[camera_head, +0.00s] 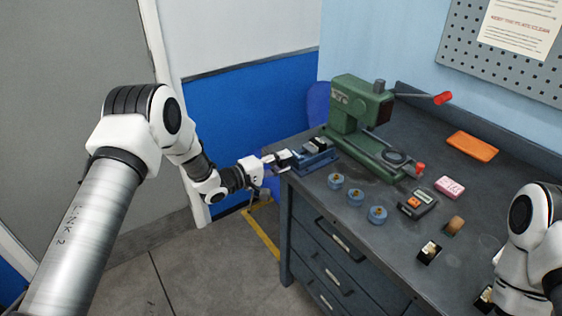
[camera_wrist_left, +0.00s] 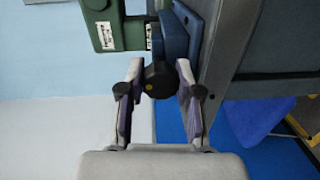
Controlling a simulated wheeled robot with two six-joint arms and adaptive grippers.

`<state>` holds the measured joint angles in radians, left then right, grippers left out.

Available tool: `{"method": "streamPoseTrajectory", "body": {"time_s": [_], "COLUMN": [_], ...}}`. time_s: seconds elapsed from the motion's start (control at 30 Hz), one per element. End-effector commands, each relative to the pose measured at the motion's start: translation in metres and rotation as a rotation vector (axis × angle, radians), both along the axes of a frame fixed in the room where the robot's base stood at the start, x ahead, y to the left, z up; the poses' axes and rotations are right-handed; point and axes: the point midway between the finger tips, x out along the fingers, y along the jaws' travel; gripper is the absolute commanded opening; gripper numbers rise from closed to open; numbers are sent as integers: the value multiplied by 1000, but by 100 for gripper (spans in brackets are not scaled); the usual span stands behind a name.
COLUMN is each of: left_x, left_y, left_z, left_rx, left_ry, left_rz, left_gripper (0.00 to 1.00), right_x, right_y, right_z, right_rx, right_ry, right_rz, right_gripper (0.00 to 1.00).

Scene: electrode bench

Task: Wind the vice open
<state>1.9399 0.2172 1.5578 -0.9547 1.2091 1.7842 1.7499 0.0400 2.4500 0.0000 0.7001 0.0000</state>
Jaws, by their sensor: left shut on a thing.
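The blue vice (camera_head: 318,161) sits at the near left edge of the bench, beside the green machine. Its blue body also shows in the left wrist view (camera_wrist_left: 180,36). A dark block sits at its top; whether the jaws hold anything is too small to tell. My left gripper (camera_head: 271,161) is level with the vice's left end, just off the bench edge. In the left wrist view, my left gripper (camera_wrist_left: 157,85) has its two fingers either side of a black knob (camera_wrist_left: 158,80) with a yellow dot, shut on it. My right gripper is out of view.
A green machine (camera_head: 354,108) with red-tipped handles stands on the dark bench (camera_head: 305,187). Floor left of the bench is clear.

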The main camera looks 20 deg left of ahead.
Motion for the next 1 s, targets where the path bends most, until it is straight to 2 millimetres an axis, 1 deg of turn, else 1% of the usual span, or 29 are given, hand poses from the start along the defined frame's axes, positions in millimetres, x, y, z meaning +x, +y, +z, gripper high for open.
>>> {"method": "streamPoseTrajectory", "body": {"time_s": [0.23, 0.67, 0.7, 0.73, 0.77, 1.0], "left_x": [0, 0, 0, 0, 0, 0], "left_y": [0, 0, 0, 0, 0, 0], "left_z": [1, 1, 1, 1, 1, 0], "left_rx": [-51, -59, -59, -59, -59, -58], "left_ry": [38, 44, 44, 44, 44, 45], "left_rz": [-1, -1, -1, -1, -1, -1], "left_gripper": [0, 0, 41, 51, 60, 60], "right_x": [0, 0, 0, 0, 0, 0], "right_y": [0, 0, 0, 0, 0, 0], "right_z": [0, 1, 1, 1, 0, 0], "right_rx": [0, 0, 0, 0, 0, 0], "right_ry": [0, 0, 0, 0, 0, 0], "right_rz": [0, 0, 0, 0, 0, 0], "right_gripper": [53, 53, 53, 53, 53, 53]}}
